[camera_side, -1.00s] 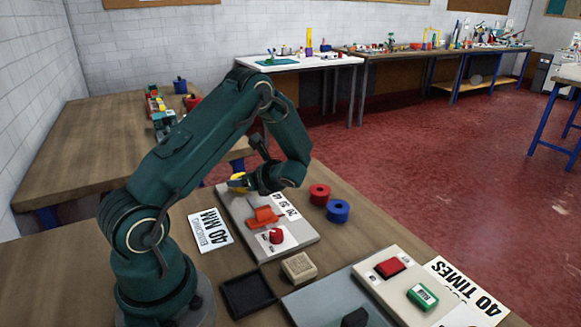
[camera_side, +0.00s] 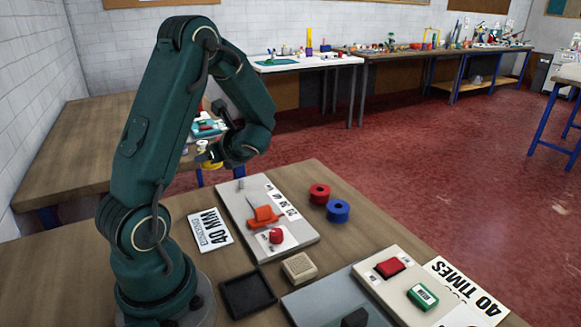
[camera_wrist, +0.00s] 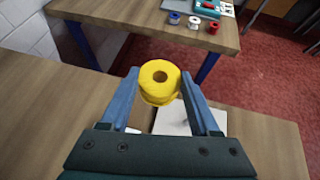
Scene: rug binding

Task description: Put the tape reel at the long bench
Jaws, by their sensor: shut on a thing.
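My gripper (camera_side: 206,154) is shut on a yellow tape reel (camera_side: 212,165), held in the air above the far edge of the work table. In the wrist view the reel (camera_wrist: 160,78) sits between the two fingers (camera_wrist: 160,86), with its central hole facing the camera. In the side view the arm partly hides it. A long wooden bench (camera_side: 390,53) runs along the back wall, far from my gripper.
A grey plate (camera_side: 290,246) with a bare post, an orange part and a red knob lies below. Red (camera_side: 319,193) and blue (camera_side: 338,210) reels stand to its right. Another wooden table (camera_side: 75,150) at the left holds small items. A white table (camera_side: 290,65) stands behind.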

